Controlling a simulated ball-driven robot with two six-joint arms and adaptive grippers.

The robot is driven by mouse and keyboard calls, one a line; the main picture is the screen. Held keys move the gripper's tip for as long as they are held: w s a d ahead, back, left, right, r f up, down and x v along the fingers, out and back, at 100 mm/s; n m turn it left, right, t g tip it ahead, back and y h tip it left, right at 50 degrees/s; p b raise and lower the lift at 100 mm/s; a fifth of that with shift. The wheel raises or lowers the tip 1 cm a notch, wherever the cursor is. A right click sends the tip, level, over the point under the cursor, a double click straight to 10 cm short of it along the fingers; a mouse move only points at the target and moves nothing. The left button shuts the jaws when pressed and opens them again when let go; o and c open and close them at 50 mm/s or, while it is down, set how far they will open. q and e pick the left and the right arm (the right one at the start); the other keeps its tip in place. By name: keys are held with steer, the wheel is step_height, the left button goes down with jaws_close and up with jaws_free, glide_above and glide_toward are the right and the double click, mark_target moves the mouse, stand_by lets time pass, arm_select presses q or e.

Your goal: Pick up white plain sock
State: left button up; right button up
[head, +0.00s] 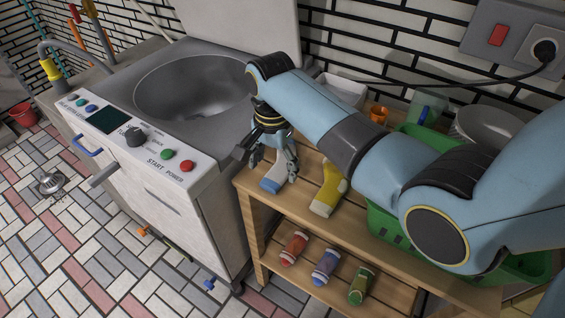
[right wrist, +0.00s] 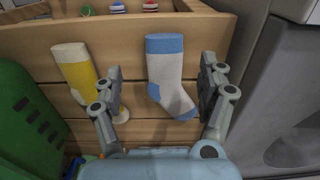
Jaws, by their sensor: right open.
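A white sock with a blue cuff, heel and toe lies on the upper slatted wooden shelf; it shows in the head view (head: 272,181) and in the right wrist view (right wrist: 172,75). Its body is plain white. My right gripper (head: 273,168) is open just above it, pointing down. In the right wrist view my right gripper (right wrist: 160,70) has one finger on each side of the sock, with nothing held. The gripper partly hides the sock in the head view. I cannot tell whether the fingers touch it. My left gripper is not in view.
A yellow and white sock (head: 328,190) lies just right of it. Red (head: 294,248), blue (head: 326,266) and green (head: 362,284) rolled socks sit on the lower shelf. A green crate (head: 383,222) stands at right, and a washing machine (head: 165,190) close at left.

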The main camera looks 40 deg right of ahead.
mark_target(273, 179)
steer(key=f, duration=0.4)
steer(key=shift+w+a+f, duration=0.1)
steer(key=shift+w+f, duration=0.2)
steer(key=shift+f, duration=0.05)
steer(key=shift+c, duration=2.5)
steer(key=c, duration=0.5)
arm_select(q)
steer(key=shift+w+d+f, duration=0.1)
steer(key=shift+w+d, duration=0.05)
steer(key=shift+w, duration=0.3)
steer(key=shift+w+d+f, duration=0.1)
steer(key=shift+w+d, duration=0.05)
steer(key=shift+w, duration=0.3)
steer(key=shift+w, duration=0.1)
arm_select(e)
steer(key=shift+r, duration=0.15)
